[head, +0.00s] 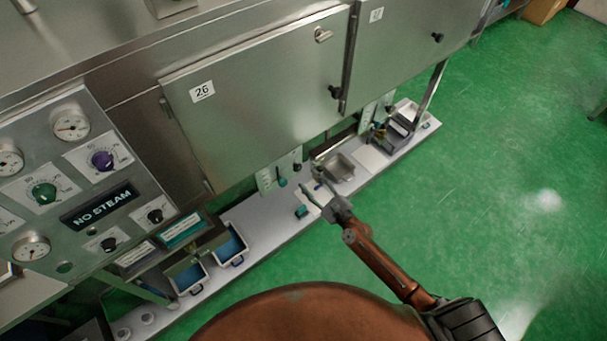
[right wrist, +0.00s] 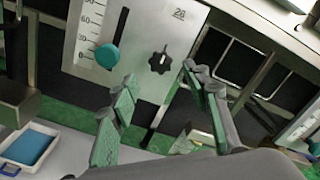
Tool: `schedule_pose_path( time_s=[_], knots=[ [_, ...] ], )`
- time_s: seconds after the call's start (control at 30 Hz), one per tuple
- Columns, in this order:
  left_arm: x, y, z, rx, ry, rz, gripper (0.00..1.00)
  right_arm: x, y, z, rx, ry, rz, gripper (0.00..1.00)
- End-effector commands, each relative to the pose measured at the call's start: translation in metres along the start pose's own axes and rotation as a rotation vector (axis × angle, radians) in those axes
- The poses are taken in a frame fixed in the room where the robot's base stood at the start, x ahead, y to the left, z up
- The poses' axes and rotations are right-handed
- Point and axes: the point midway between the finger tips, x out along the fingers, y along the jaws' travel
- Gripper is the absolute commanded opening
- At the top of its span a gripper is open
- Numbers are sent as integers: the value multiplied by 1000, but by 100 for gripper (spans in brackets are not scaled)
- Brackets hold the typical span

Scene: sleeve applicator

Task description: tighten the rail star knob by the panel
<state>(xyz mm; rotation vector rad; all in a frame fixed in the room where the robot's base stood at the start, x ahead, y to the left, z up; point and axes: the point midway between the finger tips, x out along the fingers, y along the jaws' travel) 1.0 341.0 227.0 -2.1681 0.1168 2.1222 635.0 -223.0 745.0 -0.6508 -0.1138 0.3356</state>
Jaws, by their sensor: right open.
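A black star knob (right wrist: 161,63) sits on a pale plate (right wrist: 135,28) with a printed scale, in the right wrist view. Beside it is a round teal knob (right wrist: 107,56) at the scale's low end. In the head view the dark knob (head: 297,167) and teal knob (head: 282,182) show small under the door marked 26. My right gripper (right wrist: 158,82) is open, its green-padded fingers spread on either side below the star knob, with nothing between them. In the head view my right gripper (head: 313,199) is over the white ledge. My left gripper is out of view.
The control panel (head: 84,207) with gauges, coloured knobs and a NO STEAM sign stands at left. Blue-lined trays (head: 232,246) and a metal tray (head: 338,168) sit on the ledge (head: 262,216). Steel doors (head: 255,110) overhang it. Green floor (head: 500,180) is clear at right.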

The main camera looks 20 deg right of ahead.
Motion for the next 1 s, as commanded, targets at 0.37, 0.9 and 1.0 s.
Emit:
schedule_pose_path(
  time_s=[0.37,0.9,1.0],
  knots=[
    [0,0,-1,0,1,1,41,-59,0,0,-1,0,1,44],
    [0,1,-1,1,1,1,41,-63,0,0,0,0,1,44],
    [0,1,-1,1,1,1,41,-63,0,0,-1,0,1,44]
  ],
)
